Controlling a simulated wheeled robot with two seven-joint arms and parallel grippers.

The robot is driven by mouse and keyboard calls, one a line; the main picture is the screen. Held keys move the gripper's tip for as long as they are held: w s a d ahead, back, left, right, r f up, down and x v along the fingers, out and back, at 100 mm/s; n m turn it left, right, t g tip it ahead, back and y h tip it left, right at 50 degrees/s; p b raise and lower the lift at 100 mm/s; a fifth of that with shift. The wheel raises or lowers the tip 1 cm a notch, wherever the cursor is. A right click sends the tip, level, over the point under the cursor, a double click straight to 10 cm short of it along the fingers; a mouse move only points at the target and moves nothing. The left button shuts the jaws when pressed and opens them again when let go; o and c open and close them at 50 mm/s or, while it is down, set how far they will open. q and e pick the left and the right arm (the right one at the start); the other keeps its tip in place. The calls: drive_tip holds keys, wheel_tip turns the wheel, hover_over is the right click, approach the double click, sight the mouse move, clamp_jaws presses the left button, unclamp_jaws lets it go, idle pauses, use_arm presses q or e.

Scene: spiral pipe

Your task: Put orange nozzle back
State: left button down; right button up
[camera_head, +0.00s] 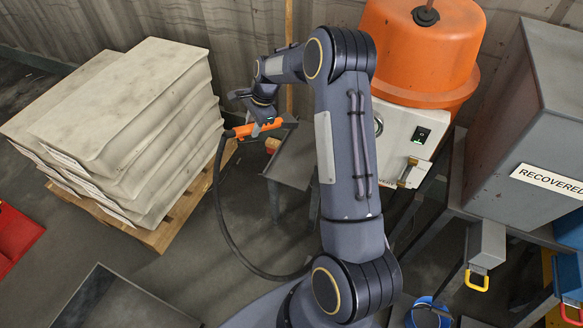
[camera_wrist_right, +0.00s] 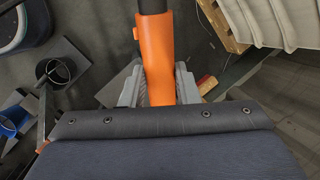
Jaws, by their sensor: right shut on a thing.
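The orange nozzle (camera_head: 252,128) is held up in the air by my right gripper (camera_head: 263,121), to the left of the orange-topped machine in the head view. A black hose (camera_head: 219,200) hangs from the nozzle's left end and curves down and to the right toward the floor. In the right wrist view the nozzle (camera_wrist_right: 156,58) stands between the two grey fingers of the gripper (camera_wrist_right: 157,88), which are shut on it. Its tip beyond the gripper is hidden in that view. My left gripper is not in view.
A grey stand (camera_head: 291,160) is below and just right of the nozzle. The machine with an orange drum (camera_head: 425,50) and white front panel is farther right, beside a grey box labelled RECOVERED (camera_head: 530,140). Stacked grey sacks (camera_head: 130,110) lie on a wooden pallet at left.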

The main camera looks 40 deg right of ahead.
sight(286, 161)
drive_tip(key=s+d+f+n+h+b, duration=0.2)
drive_tip(key=d+f+n+b, duration=0.5)
drive_tip(key=d+f+b, duration=0.35)
drive_tip(key=f+b, duration=0.1)
drive_tip(key=f, duration=0.2)
drive_tip(key=f+b, duration=0.1)
drive_tip(key=f, duration=0.3)
drive_tip(key=f+b, duration=0.1)
drive_tip(key=f, duration=0.2)
drive_tip(key=shift+s+d+f, duration=0.15)
drive_tip(key=shift+d+f, duration=0.1)
drive_tip(key=shift+f, duration=0.15)
drive_tip(key=shift+r, duration=0.1)
drive_tip(key=o, duration=1)
drive_tip(key=shift+o, duration=0.2)
